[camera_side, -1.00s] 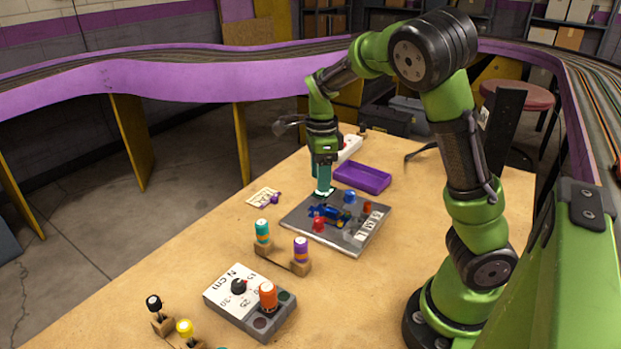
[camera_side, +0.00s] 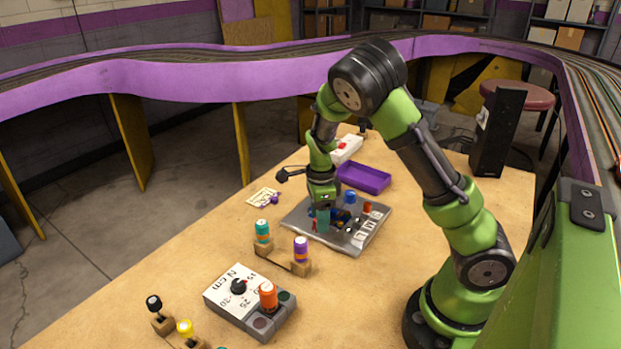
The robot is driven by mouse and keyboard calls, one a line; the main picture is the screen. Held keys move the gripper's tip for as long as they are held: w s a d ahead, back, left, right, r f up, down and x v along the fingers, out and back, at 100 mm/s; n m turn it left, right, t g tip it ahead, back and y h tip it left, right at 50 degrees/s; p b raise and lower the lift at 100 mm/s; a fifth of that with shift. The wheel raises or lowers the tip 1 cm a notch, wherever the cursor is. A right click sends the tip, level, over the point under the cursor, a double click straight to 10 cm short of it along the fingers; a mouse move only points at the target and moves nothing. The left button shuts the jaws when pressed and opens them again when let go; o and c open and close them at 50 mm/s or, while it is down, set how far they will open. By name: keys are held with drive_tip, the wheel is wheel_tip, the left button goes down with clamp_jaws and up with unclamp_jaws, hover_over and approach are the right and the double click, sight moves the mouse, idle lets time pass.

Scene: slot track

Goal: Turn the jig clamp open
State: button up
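The grey jig plate (camera_side: 296,219) lies on the table and carries a blue car, a red knob and a blue knob (camera_side: 350,197). The car (camera_side: 342,216) is partly hidden by my gripper. My gripper (camera_side: 322,226) points down over the left front part of the plate, where the red knob sits. Its teal fingers cover most of that knob; only a little red shows beside them. I cannot tell whether the fingers touch the knob or how far apart they are. Which knob works the clamp is not clear.
A purple tray (camera_side: 364,178) stands behind the jig. In front are a wooden holder with a teal tool (camera_side: 262,232) and a purple tool (camera_side: 301,250), and a grey dial box (camera_side: 240,300) with an orange tool (camera_side: 268,296).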

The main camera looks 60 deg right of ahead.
clamp_jaws()
drive_tip(key=n, duration=0.4)
drive_tip(key=shift+n, duration=0.4)
drive_tip(key=n, duration=0.4)
drive_tip(key=shift+w+r, duration=0.1)
drive_tip(key=shift+w, duration=0.05)
drive_tip(key=n, duration=0.5)
drive_tip(key=shift+n, duration=2.1)
unclamp_jaws()
